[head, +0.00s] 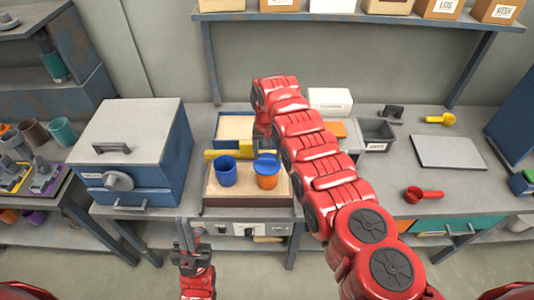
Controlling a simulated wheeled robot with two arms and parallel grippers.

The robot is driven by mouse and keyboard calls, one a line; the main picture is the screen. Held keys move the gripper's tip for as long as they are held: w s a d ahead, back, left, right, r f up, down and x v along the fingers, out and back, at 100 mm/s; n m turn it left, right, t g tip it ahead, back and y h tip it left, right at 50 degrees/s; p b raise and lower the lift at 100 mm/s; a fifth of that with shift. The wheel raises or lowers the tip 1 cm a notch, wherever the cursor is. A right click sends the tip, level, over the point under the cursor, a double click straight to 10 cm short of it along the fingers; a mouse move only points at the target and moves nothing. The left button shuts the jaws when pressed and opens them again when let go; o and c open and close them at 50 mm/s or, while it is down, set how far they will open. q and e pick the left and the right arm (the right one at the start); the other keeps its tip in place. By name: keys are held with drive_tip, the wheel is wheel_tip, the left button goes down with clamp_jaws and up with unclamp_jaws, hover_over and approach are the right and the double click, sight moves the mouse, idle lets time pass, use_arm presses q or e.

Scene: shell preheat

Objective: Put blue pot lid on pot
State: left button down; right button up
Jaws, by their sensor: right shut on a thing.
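A blue pot (226,172) stands upright and open on the left of a wooden-topped tray (209,197) on the bench. An orange pot (267,182) stands to its right. A blue lid (268,162) is over the orange pot and covers its top; I cannot tell whether it rests on the rim or hangs just above. My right gripper (264,148), partly hidden by its own red arm, points down and is shut on the lid from above. My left gripper (184,234) is low in front of the bench, away from the pots, with its fingers pointing up; its opening is unclear.
A blue-and-grey oven-like box (135,135) stands left of the tray. Yellow pieces (215,154) stand behind the pots. To the right are a grey bin (376,134), a grey plate (447,152), a red scoop (423,193) and a yellow scoop (440,118).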

sight(267, 157)
drive_tip(key=shift+f+b, duration=0.6)
drive_tip(key=o, duration=1.1)
drive_tip(key=shift+r, duration=0.15)
wheel_tip(267, 157, up, 3)
drive_tip(key=p, duration=0.2)
drive_tip(key=shift+p, duration=0.3)
drive_tip(key=shift+r+p, duration=0.9)
drive_tip(key=shift+r, duration=0.35)
drive_tip(key=shift+r+p, duration=0.45)
drive_tip(key=shift+r, duration=0.95)
wheel_tip(267, 157, up, 2)
drive_tip(key=shift+r, duration=0.25)
